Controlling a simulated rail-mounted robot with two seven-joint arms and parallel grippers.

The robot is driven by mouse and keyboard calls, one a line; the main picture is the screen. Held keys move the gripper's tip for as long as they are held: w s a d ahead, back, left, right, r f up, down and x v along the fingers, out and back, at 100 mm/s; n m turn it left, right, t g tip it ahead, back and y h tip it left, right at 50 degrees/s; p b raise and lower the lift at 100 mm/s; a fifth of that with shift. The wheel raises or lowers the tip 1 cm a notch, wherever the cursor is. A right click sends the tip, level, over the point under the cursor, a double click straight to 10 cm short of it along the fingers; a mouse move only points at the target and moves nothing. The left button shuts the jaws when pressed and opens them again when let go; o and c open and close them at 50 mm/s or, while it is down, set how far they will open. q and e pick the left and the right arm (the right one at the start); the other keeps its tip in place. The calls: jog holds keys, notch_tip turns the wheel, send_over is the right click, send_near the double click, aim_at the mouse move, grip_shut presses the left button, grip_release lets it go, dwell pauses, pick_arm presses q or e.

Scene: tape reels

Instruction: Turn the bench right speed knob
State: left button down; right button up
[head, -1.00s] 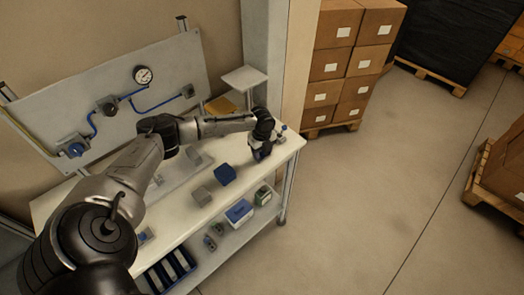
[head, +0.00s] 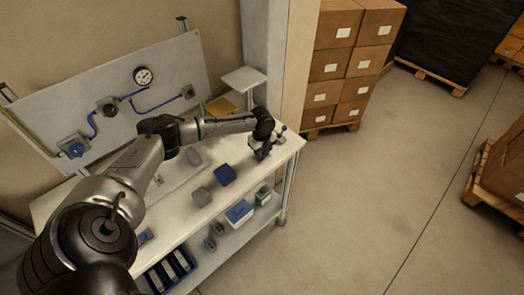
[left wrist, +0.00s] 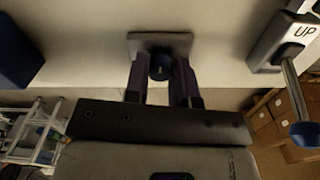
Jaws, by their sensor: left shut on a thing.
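The speed knob (left wrist: 161,66) is a dark round knob on a small grey plate (left wrist: 160,40), seen in the left wrist view at upper middle. My left gripper (left wrist: 161,76) has one finger on each side of the knob and is shut on it. In the head view my left gripper (head: 262,151) points down at the right end of the bench (head: 225,200). The knob is hidden there by the gripper and wrist. I cannot read any mark on the knob. My right gripper is in neither view.
A lever with a blue end (left wrist: 304,132) and an "UP" label (left wrist: 303,32) stands right of the gripper. Stacked cartons (head: 333,64) stand beyond the bench.

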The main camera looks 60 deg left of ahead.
pick_arm(q)
jog(key=shift+r+n+p, duration=0.2)
jog(key=shift+n+p, duration=0.2)
jog(key=shift+p, duration=0.25)
jog(key=n+p, duration=0.4)
jog(key=shift+r+p, duration=0.1)
jog(key=shift+p, duration=0.3)
jog(key=n+p, duration=0.2)
jog(key=n, duration=0.1)
jog(key=n+p, duration=0.3)
jog(key=n, duration=0.1)
jog(key=shift+n, duration=0.3)
jog(key=shift+n+p, duration=0.95)
jog(key=shift+n, duration=0.25)
jog(key=shift+n+p, duration=0.6)
jog(key=shift+n, duration=0.6)
jog(key=shift+f, duration=0.2)
jog(key=shift+n, duration=0.3)
jog(key=c, duration=0.9)
grip_release()
jog(key=shift+f, duration=0.1)
jog(key=shift+c, duration=0.2)
